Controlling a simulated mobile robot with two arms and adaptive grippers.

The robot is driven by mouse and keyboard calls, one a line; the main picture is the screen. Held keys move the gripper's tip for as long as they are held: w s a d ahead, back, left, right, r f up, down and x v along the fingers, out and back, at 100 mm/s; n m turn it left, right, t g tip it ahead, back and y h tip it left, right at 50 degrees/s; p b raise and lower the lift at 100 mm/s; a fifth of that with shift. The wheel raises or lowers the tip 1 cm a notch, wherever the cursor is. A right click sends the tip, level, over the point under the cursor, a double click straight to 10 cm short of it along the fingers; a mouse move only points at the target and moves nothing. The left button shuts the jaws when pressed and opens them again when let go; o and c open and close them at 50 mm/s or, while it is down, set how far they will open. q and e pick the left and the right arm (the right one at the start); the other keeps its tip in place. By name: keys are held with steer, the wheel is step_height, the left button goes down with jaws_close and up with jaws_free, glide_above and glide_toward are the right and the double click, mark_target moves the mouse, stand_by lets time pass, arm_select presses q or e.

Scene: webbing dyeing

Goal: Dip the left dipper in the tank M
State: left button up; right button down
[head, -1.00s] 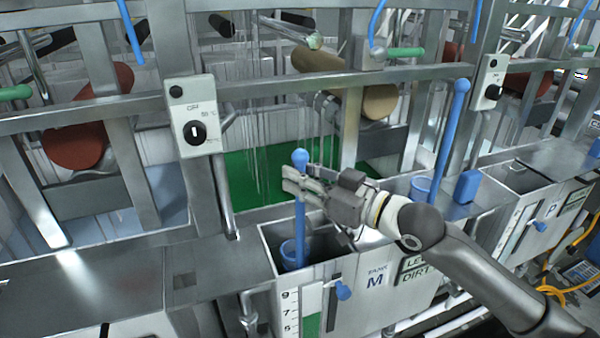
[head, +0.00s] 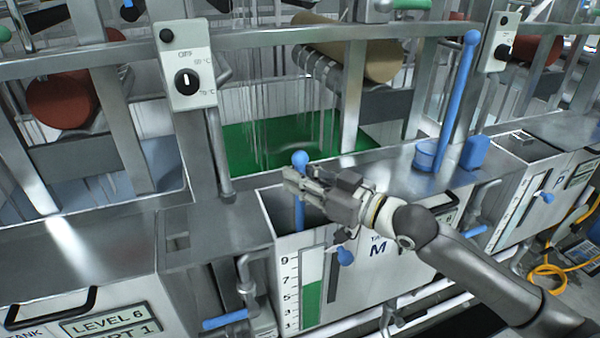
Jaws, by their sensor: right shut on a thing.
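The left dipper is a blue stick with a round knob (head: 300,158) on top. My right gripper (head: 291,184) is shut on its handle just below the knob, over the opening of tank M. The handle stands about upright and goes down into the tank; its cup is hidden inside. Tank M (head: 345,285) is a metal box with a level scale on its front, marked with an M, partly covered by my right arm. A second blue dipper (head: 457,100) stands upright on the ledge to the right. My left gripper is not in view.
Another tank (head: 100,315) with a black handle is at the lower left. Metal posts and rails stand behind.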

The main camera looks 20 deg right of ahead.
steer(key=shift+f+b, duration=1.5)
steer(key=shift+f, duration=1.3)
steer(key=shift+r, duration=0.1)
step_height(320, 180, up, 27)
steer(key=p, duration=2.6)
glide_above(304, 202)
steer(key=shift+w+a, duration=0.3)
steer(key=shift+w, duration=0.1)
